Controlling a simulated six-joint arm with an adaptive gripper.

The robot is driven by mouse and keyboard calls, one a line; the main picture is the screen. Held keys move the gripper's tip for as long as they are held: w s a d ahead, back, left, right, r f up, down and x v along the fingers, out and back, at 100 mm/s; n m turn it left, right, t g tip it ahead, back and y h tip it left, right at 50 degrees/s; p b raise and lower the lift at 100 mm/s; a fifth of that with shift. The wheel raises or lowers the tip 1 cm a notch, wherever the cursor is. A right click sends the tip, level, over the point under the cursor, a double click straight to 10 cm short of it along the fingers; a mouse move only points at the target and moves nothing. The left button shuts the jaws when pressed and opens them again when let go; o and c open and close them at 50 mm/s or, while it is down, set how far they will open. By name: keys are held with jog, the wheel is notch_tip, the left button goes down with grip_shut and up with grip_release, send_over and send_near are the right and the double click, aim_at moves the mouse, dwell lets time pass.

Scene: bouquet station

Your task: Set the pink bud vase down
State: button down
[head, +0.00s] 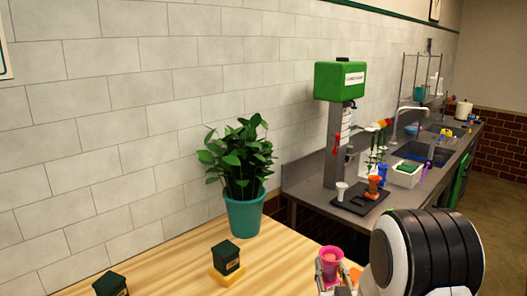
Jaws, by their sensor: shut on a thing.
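The pink bud vase (330,254) shows at the bottom of the head view, right of centre, over the front right of the wooden table (200,262). It looks upright. My gripper (332,269) is shut on it, with a pale finger on its left side. My arm's white and black joint hides what lies just to the right. The vase's base is hidden, so I cannot tell whether it touches the tabletop.
A green plant in a teal pot (244,214) stands at the table's back. A dark green box on a yellow base (226,262) and another dark box (110,285) stand left of the vase. An orange thing (355,274) shows beside my gripper. A grey counter (310,189) with a sink lies beyond.

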dwell(0.4)
jog(key=shift+d+r, duration=0.1)
jog(key=shift+d, duration=0.5)
jog(key=d+r+h, duration=0.1)
jog(key=d+r, duration=0.1)
jog(key=d, duration=0.5)
jog(key=n+g+y, duration=0.3)
jog(key=n+y, duration=0.3)
jog(key=y, duration=0.4)
send_over(335, 282)
jog(key=d, duration=0.1)
jog(key=shift+w+r, duration=0.25)
jog(key=shift+r, duration=0.2)
jog(key=shift+s+a+f+n+y, duration=0.2)
jog(key=shift+s+a+n+y, duration=0.1)
jog(key=shift+a+n+y, duration=0.15)
jog(key=shift+f, duration=0.1)
jog(key=shift+f, duration=2.8)
jog(key=shift+f, duration=0.15)
